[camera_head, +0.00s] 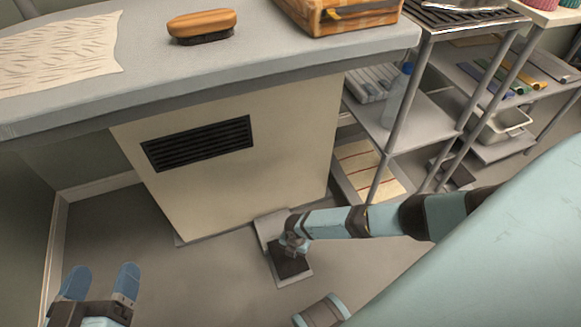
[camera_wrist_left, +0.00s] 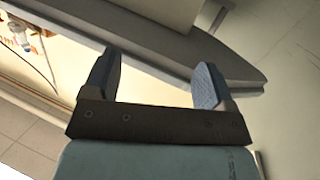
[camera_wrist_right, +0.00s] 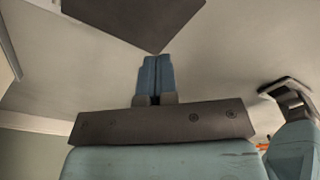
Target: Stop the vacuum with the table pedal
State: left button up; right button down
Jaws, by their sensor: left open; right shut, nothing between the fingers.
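The table pedal (camera_head: 291,268), a dark plate with a lighter grey part behind it, lies on the floor at the foot of the cream table base. My right arm reaches down over it in the head view, and its wrist hides part of the pedal. My right gripper (camera_wrist_right: 158,60) is shut and empty, its tips close to the corner of a dark flat plate in the right wrist view; contact cannot be told. My left gripper (camera_head: 102,272) is open and empty at the lower left, left of the pedal; it also shows in the left wrist view (camera_wrist_left: 158,65).
The grey table (camera_head: 150,85) carries a wooden brush (camera_head: 202,24), an orange-brown case (camera_head: 338,14) and a pale textured sheet (camera_head: 60,50). A dark vent (camera_head: 198,144) is in the table base. A metal shelf rack (camera_head: 412,128) stands to the right. Floor left of the pedal is clear.

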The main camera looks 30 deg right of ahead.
aim_at(292, 264)
jog(key=shift+w+f, duration=0.1)
jog(key=shift+f, duration=0.55)
pick_arm(q)
jog(key=shift+d+f+b, duration=0.1)
jog(key=shift+b, duration=0.2)
pick_arm(e)
jog(key=shift+f+b, duration=0.35)
jog(key=shift+f, duration=0.1)
jog(key=f+b, duration=0.2)
jog(key=f, duration=0.1)
jog(key=f+b, duration=0.2)
jog(key=shift+a, duration=0.25)
jog(key=shift+f+b, duration=0.3)
jog(key=shift+f, duration=0.2)
pick_arm(q)
jog(key=w+a+m+t, duration=0.1)
jog(key=m, duration=0.1)
jog(key=w+r+m+t+h, duration=0.1)
jog(key=m, duration=0.1)
jog(key=shift+w+a, duration=0.15)
jog(key=shift+a, duration=0.2)
jog(key=shift+f, duration=0.1)
